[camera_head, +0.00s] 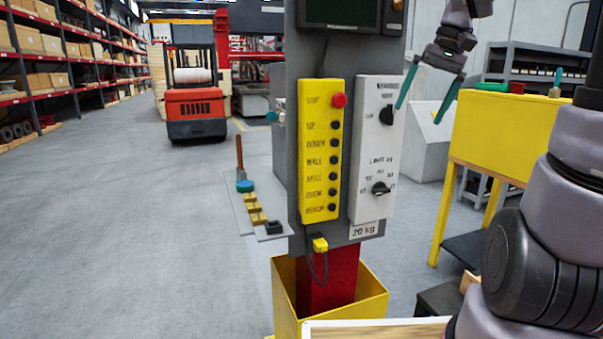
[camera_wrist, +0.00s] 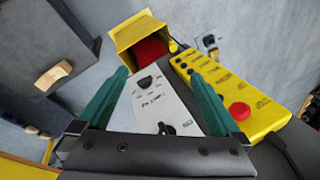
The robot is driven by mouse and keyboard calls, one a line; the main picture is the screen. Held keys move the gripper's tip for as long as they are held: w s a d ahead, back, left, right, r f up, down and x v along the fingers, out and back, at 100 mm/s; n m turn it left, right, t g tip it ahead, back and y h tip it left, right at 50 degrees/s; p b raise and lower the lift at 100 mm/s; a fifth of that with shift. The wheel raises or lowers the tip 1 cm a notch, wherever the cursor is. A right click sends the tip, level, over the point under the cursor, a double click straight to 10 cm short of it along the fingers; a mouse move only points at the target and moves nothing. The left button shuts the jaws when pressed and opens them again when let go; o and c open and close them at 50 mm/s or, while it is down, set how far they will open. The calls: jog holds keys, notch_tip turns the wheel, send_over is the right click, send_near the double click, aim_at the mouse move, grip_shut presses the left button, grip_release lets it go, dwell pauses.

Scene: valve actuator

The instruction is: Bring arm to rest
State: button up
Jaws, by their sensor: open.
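My gripper (camera_head: 428,93) is at the upper right of the head view, with two green fingers spread apart and nothing between them. It is in front of the upper right part of the white control box (camera_head: 372,150), which has two black knobs. In the wrist view the fingers (camera_wrist: 160,92) frame the white box (camera_wrist: 158,105). I cannot tell whether a finger touches the box. A yellow button panel (camera_head: 320,155) with a red button stands left of the white box. It also shows at the right of the wrist view (camera_wrist: 232,98).
A grey post (camera_head: 296,120) carries both panels above a yellow bin (camera_head: 283,285). A yellow table (camera_head: 500,135) stands at the right, with a grey shelf (camera_head: 530,60) behind it. A red forklift (camera_head: 193,105) is farther back left.

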jog(key=s+a+m+t+h, duration=0.1)
jog(key=s+t, duration=0.5)
jog(key=s, duration=0.6)
jog(key=shift+a+m, duration=0.15)
jog(key=shift+m, duration=0.25)
